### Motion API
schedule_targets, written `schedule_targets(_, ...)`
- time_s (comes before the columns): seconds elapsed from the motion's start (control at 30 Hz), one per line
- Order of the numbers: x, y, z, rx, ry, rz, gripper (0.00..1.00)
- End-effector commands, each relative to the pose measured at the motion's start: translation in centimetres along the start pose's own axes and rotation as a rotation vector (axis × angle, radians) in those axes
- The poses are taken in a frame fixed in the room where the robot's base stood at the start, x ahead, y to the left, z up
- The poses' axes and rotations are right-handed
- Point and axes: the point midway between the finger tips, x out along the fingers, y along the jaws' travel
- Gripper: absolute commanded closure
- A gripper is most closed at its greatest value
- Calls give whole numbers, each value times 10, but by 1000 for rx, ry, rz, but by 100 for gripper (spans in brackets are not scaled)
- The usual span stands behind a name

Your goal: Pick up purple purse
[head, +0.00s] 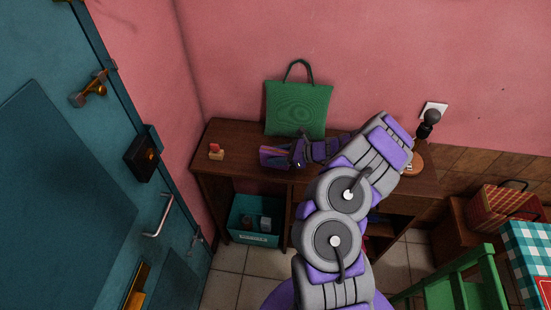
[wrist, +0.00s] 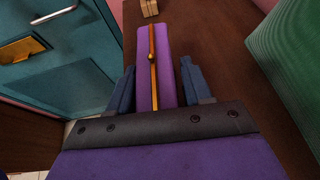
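The purple purse (wrist: 144,65) with a gold clasp strip along its top stands on the brown desk, in the middle of the wrist view. It also shows in the head view (head: 268,159), partly hidden by my gripper (head: 290,157). In the wrist view the two dark blue fingers of my gripper (wrist: 158,84) are spread, one on each side of the purse. A narrow gap seems to show on the right side; contact on the left is hard to tell. The purse's lower part is hidden behind the gripper body.
A green bag (head: 298,107) stands on the desk (head: 231,134) behind the purse. A small red and wooden item (head: 215,151) is at the desk's left. A lamp (head: 429,122) stands right. A teal bin (head: 254,221) sits below. The teal door (head: 75,150) is left.

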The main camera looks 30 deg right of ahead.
Motion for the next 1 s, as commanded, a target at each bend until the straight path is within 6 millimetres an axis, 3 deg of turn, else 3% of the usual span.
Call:
schedule_targets(0.43, 0, 0, 0, 0, 0, 0, 93)
schedule_targets(0.77, -2, 0, 4, 0, -1, -1, 93)
schedule_targets(1.0, -14, 0, 32, -1, -1, 0, 93)
